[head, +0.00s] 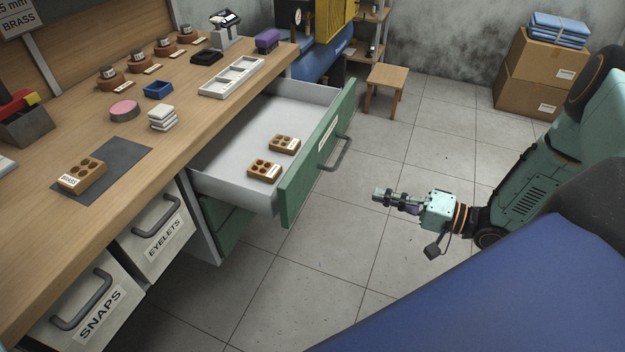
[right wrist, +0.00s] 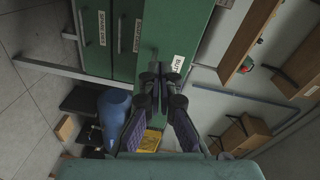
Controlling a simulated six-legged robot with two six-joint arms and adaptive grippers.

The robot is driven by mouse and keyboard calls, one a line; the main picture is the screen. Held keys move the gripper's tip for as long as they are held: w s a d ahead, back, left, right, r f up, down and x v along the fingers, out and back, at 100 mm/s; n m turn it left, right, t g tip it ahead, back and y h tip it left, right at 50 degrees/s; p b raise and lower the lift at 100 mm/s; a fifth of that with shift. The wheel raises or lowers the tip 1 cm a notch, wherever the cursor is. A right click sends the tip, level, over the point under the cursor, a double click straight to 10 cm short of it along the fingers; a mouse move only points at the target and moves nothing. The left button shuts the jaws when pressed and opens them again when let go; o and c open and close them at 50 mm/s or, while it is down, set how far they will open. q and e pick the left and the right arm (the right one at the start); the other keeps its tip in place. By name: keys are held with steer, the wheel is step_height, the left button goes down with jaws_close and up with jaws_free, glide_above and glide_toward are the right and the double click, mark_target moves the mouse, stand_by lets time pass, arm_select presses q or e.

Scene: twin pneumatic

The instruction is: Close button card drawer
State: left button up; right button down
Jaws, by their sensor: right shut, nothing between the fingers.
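The open drawer has a green front (head: 303,168) with a white label and a dark handle (head: 338,155), and a pale interior holding two small wooden blocks with holes, one (head: 265,171) nearer and one (head: 285,144) farther back. In the right wrist view the green front (right wrist: 182,30) shows a label that reads "BUT", partly cut off. My right gripper (head: 380,194) is shut and empty, apart from the drawer and out in front of its handle. In the wrist view its fingertips (right wrist: 156,72) are together before the drawer front. My left gripper is out of view.
The wooden bench (head: 190,110) carries trays, pads and a BRASS block (head: 82,176). Drawers labelled EYELETS (head: 162,236) and SNAPS (head: 92,312) are beside the open one. A small stool (head: 388,78) and cardboard boxes (head: 540,70) stand behind. The tiled floor before the drawer is clear.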

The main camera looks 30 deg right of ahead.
steer(key=m+y+b, duration=0.1)
steer(key=m+b, duration=0.1)
steer(key=b, duration=0.4)
glide_toward(310, 174)
steer(key=x, duration=0.6)
steer(key=shift+w+a, duration=0.1)
steer(key=shift+w, duration=0.1)
steer(key=shift+w+a, duration=0.1)
steer(key=shift+a, duration=0.05)
steer(key=shift+r, duration=0.1)
